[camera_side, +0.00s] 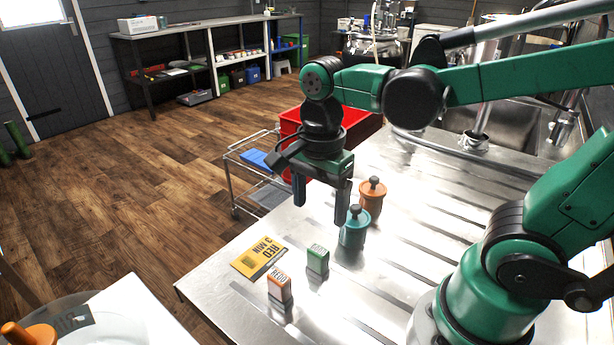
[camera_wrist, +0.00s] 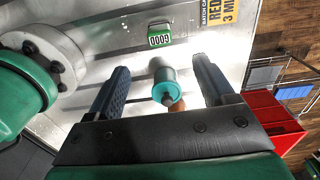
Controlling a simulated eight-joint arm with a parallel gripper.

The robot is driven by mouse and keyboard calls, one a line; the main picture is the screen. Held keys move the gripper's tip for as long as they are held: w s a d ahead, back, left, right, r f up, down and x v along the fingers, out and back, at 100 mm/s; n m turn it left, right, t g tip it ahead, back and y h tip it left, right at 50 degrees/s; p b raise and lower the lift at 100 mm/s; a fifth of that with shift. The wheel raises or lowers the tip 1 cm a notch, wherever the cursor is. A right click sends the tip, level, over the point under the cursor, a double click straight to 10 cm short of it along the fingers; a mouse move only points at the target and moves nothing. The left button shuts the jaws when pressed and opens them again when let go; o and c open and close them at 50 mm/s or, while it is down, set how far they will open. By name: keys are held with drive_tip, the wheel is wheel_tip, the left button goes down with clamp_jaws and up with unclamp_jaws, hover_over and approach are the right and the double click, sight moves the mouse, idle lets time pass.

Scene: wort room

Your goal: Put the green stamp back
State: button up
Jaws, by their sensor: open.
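The green stamp (camera_side: 317,261) is a small upright block with a pale top face, standing on the steel table. In the wrist view the green stamp (camera_wrist: 160,36) shows the digits 0009 and lies beyond the fingertips. An orange stamp (camera_side: 279,287) stands nearer the table's front corner. My gripper (camera_side: 321,199) is open and empty, fingers pointing down, above the table and apart from the stamp. It also shows in the wrist view (camera_wrist: 162,78).
A teal lidded pot (camera_side: 354,234) stands close by the gripper's right finger, with an orange lidded pot (camera_side: 372,198) behind it. A red crate (camera_side: 290,122) and a wire trolley (camera_side: 240,160) stand past the table's far left edge. The front right of the table holds my base.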

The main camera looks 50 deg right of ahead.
drive_tip(key=n+t, duration=0.2)
drive_tip(key=n, duration=0.4)
drive_tip(key=w+d+n+t, duration=0.1)
drive_tip(key=n+t, duration=0.1)
drive_tip(key=n, duration=0.4)
drive_tip(key=w+n+t, duration=0.1)
drive_tip(key=n+t, duration=0.2)
drive_tip(key=n, duration=0.3)
drive_tip(key=shift+w+d+r, duration=0.15)
drive_tip(key=shift+w+r, duration=0.1)
drive_tip(key=shift+r, duration=0.15)
